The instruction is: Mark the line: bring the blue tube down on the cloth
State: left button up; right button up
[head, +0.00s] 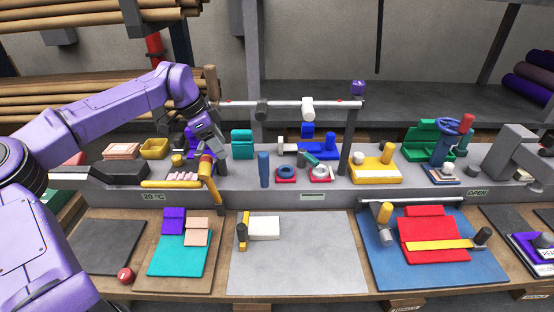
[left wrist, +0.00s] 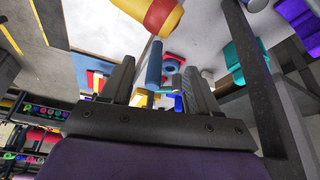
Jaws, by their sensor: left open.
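The blue tube (head: 264,169) stands upright on the grey ledge behind the work mats. In the left wrist view the blue tube (left wrist: 154,64) shows between my fingers, beyond their tips and not held. My left gripper (head: 212,143) is left of the tube, above the ledge; its fingers are hard to make out in the head view. In the left wrist view the left gripper (left wrist: 159,72) is open with nothing between its jaws. A white cloth piece (head: 265,228) lies on the grey mat (head: 300,265) in front. A red cloth (head: 420,232) lies on the blue mat (head: 390,262). My right gripper is not in view.
A yellow tool with a red-orange head (head: 207,168) is close to my left gripper. A grey rail (head: 285,103) on posts spans behind the tube. Red trays with rings (head: 286,174) sit right of it. A yellow-black tool (head: 242,232) lies beside the white piece.

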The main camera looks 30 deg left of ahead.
aim_at(265, 153)
pick_arm(q)
notch_tip(265, 153, down, 6)
jog(key=b, duration=0.6)
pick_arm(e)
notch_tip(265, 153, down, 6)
pick_arm(q)
jog(key=w+d+p, duration=0.7)
jog(key=w+d, duration=0.1)
jog(key=w, duration=0.1)
jog(key=shift+w+d, duration=0.1)
jog(key=shift+d, duration=0.25)
jog(key=shift+p+x, duration=0.7)
jog(key=shift+x, duration=0.35)
jog(key=shift+f, duration=0.5)
grip_shut()
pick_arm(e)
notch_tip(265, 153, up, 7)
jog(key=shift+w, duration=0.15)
